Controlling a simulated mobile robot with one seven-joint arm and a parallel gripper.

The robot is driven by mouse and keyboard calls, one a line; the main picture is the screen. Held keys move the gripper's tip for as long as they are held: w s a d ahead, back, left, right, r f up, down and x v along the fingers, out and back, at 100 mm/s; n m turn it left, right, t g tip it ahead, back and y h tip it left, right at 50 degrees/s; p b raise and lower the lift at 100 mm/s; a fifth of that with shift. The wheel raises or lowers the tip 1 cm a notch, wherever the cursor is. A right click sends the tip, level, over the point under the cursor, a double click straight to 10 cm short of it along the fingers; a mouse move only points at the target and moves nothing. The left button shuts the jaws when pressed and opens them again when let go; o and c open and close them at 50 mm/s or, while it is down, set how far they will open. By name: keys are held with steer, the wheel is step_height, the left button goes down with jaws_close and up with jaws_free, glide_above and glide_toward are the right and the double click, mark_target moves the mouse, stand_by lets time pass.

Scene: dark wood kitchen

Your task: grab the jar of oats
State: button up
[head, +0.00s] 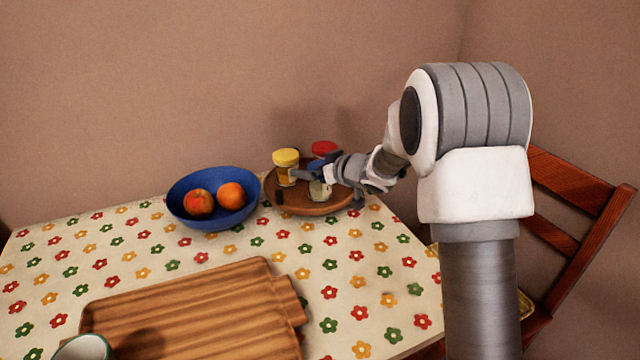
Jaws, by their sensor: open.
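Several small jars stand on a round brown wooden tray (300,208) at the back of the table. One jar has a yellow lid (286,157) and amber-looking contents. A red-lidded jar (325,148) is behind my gripper, its body mostly hidden. A pale jar (319,190) shows just below my gripper, partly covered by it. I cannot tell from the labels which jar holds oats. My gripper (306,174) reaches in from the right over the tray, open, its fingers close to the yellow-lidded jar. Contact is too small to make out.
A blue bowl (236,213) with an apple (199,203) and an orange (231,194) stands left of the tray. A ridged wooden board (200,315) and a cup (83,348) are in front. A wooden chair (575,225) is right. Flowered tablecloth lies clear between board and tray.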

steer(key=c, duration=1.5)
steer(key=shift+r, duration=0.1)
